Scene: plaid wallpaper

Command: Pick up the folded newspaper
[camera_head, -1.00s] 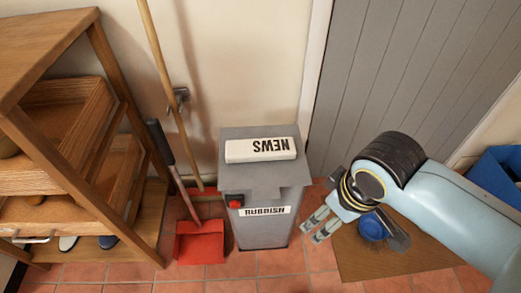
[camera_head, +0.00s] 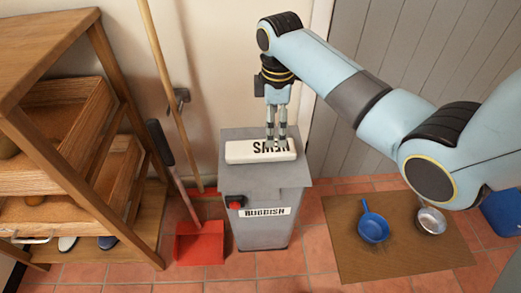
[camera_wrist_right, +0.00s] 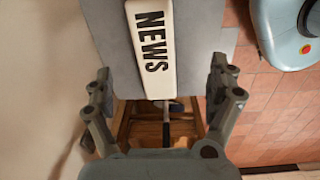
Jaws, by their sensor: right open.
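The folded newspaper (camera_head: 240,151) is a white, flat block marked NEWS. It lies on top of the grey rubbish bin (camera_head: 262,177). In the right wrist view the newspaper (camera_wrist_right: 152,48) shows lengthwise ahead of the fingers. My right gripper (camera_head: 276,146) points down over the right part of the newspaper and hides some of its lettering. In the right wrist view the right gripper (camera_wrist_right: 160,92) has its fingers wide apart, with nothing held between them. I cannot tell whether the fingertips touch the newspaper. My left gripper is not in view.
A wooden shelf unit (camera_head: 60,150) stands at the left. A red dustpan (camera_head: 199,243) and a broom handle (camera_head: 167,80) are beside the bin. A mat (camera_head: 375,262) at the right holds a blue pan (camera_head: 372,228) and a metal pan (camera_head: 431,220). The grey door is behind.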

